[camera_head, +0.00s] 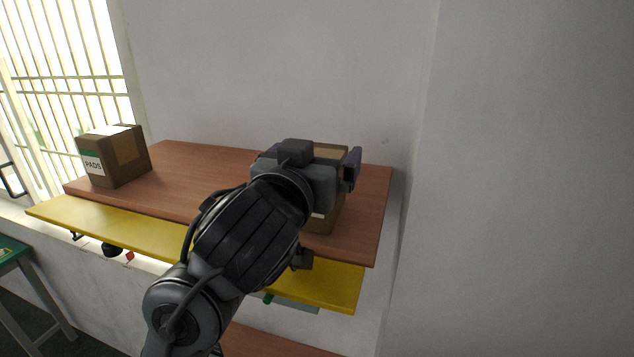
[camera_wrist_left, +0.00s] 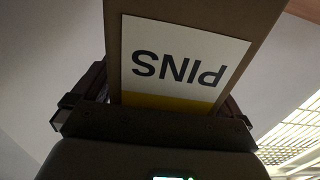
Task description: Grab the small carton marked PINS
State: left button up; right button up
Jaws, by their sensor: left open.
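The small brown PINS carton (camera_head: 332,214) stands on the right part of the wooden shelf, mostly hidden behind my left gripper in the head view. In the left wrist view the carton (camera_wrist_left: 205,12) fills the middle, its white label reading PINS upside down above a yellow band. My left gripper (camera_head: 312,165) is at the carton, its jaws open. In the wrist view a finger of the left gripper (camera_wrist_left: 160,105) shows on each side of the carton. I cannot tell whether either finger touches it. My right gripper is not in view.
A larger brown carton marked PADS (camera_head: 118,158) stands at the left end of the wooden shelf (camera_head: 190,165). A yellow ledge (camera_head: 130,235) runs along the front below it. A wall rises behind, and another is close on the right. The shelf between the cartons is clear.

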pick_arm(q)
jog(key=c, duration=1.1)
jog(key=shift+r, duration=0.1)
